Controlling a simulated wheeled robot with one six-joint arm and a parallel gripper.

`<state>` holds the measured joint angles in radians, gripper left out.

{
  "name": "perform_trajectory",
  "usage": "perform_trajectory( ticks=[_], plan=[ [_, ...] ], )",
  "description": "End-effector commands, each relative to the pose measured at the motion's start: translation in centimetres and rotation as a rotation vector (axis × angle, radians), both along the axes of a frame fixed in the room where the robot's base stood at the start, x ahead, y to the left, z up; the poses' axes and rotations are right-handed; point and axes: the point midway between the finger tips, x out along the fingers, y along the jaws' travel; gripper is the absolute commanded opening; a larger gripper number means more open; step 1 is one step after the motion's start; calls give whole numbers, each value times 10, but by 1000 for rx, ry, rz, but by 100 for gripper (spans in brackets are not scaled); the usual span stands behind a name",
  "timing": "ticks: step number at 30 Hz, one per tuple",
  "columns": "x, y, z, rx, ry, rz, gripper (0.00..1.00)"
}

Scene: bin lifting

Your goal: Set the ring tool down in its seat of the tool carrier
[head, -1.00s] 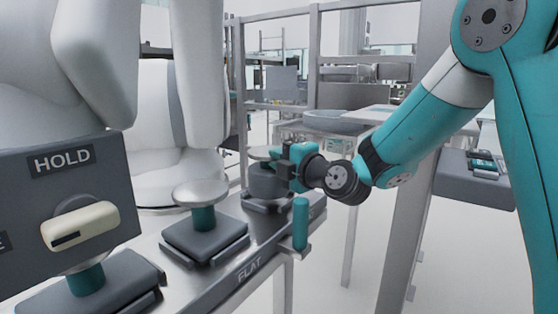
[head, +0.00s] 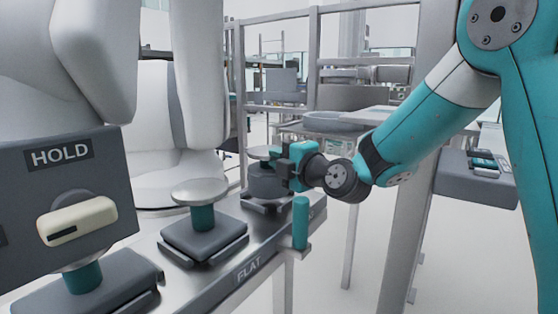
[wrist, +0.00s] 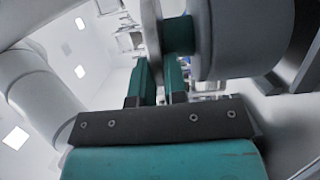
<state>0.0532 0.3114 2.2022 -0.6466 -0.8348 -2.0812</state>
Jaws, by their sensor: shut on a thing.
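The ring tool is a grey drum (head: 266,183) with a teal neck and a pale disc on top. It stands upright over the far seat (head: 268,203) of the tool carrier (head: 232,262). My gripper (head: 284,166) comes in level from the right and is shut on the tool's neck, between disc and drum. In the wrist view, my gripper's teal fingers (wrist: 160,78) are at the teal neck (wrist: 178,36), with the drum (wrist: 238,40) to the right. The drum's underside is hidden, so I cannot tell whether it touches the seat.
A disc-topped tool (head: 201,193) stands in the middle seat. At near left, a grey box marked HOLD (head: 66,185) with a cream handle stands above another seat. A teal post (head: 300,222) rises at the carrier's right edge. A metal frame (head: 313,60) stands behind; floor is open to the right.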

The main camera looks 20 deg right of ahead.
Motion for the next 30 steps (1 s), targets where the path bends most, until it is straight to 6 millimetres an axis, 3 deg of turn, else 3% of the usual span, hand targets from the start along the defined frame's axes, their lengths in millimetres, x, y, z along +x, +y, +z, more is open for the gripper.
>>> perform_trajectory(
  ticks=[30],
  plan=[
    [0,0,-3,3,-7,0,0]
  ],
)
